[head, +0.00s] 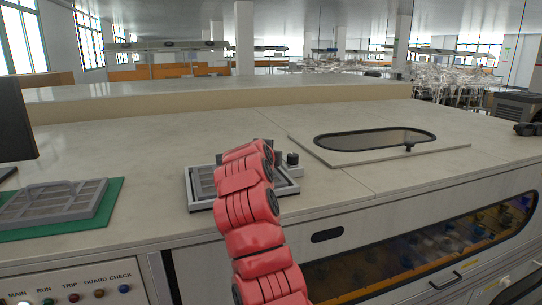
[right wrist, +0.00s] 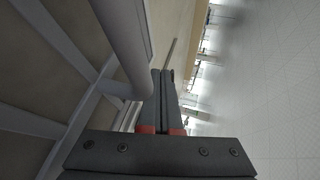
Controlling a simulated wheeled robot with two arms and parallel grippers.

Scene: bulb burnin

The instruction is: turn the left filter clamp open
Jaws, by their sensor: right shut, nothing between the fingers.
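A grey filter frame (head: 201,185) is set in the pale worktop, in the middle of the head view. A dark clamp knob (head: 292,159) stands at its right back corner. A small dark part shows at the left back edge, beside my red arm; I cannot tell whether it is the left clamp or how it is turned. My red arm reaches over the frame and covers much of it. Its fingers are hidden behind its own links. My right gripper (right wrist: 163,98) is shut and empty in the right wrist view, close to a grey tube.
A grey grille (head: 60,200) lies on a green mat (head: 110,205) at the left. A dark-rimmed oval window (head: 375,139) is at the right back. Lamps and buttons (head: 73,298) line the front left. Grey beams (right wrist: 55,45) lie left of my right gripper.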

